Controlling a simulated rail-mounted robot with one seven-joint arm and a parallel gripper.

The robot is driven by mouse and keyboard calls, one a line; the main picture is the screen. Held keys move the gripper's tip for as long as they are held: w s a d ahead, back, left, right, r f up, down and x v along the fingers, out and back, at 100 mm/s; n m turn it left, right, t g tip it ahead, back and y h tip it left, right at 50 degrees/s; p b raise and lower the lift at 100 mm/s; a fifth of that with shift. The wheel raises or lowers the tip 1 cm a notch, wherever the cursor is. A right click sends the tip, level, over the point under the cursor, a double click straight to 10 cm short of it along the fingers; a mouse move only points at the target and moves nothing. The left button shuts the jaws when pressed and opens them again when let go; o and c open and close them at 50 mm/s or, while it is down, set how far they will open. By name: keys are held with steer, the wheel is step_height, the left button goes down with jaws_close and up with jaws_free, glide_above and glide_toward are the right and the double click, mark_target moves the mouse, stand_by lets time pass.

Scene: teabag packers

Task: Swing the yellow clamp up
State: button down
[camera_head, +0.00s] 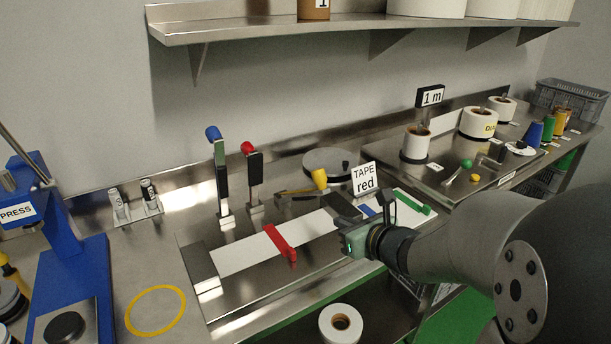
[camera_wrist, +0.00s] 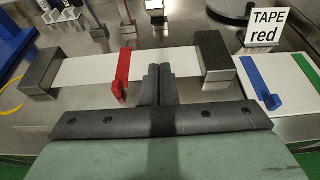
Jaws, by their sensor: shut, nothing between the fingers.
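The yellow clamp (camera_head: 319,179) shows in the head view behind the white strip. Its yellow-tipped handle lies low, close to level, while the blue-tipped clamp (camera_head: 219,178) and the red-tipped clamp (camera_head: 254,177) to its left stand upright. The yellow tip is not visible in the wrist view. My gripper (camera_wrist: 160,72) is shut and empty, its fingers together over the white strip, between the red bar and a dark block. In the head view my gripper is in front of the yellow clamp and apart from it; its fingertips are hard to make out there.
A red bar (camera_head: 280,242) crosses the white strip (camera_head: 243,255). A dark block (camera_wrist: 212,55) stands right of my fingers. A "TAPE red" sign (camera_head: 364,178) stands right of the yellow clamp, near a round grey disc (camera_head: 325,162). A shelf (camera_head: 350,28) overhangs the back.

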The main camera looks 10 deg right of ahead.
steer(key=shift+w+a+r+p, duration=0.35)
steer(key=shift+w+r, duration=0.05)
steer(key=shift+w, duration=0.4)
steer(key=shift+w+a+r+p, duration=0.3)
steer(key=shift+w+r+p, duration=0.1)
steer(key=shift+w, duration=0.35)
steer(key=shift+w+a+r+p, duration=0.35)
steer(key=shift+w, duration=0.45)
steer(key=shift+r, duration=0.1)
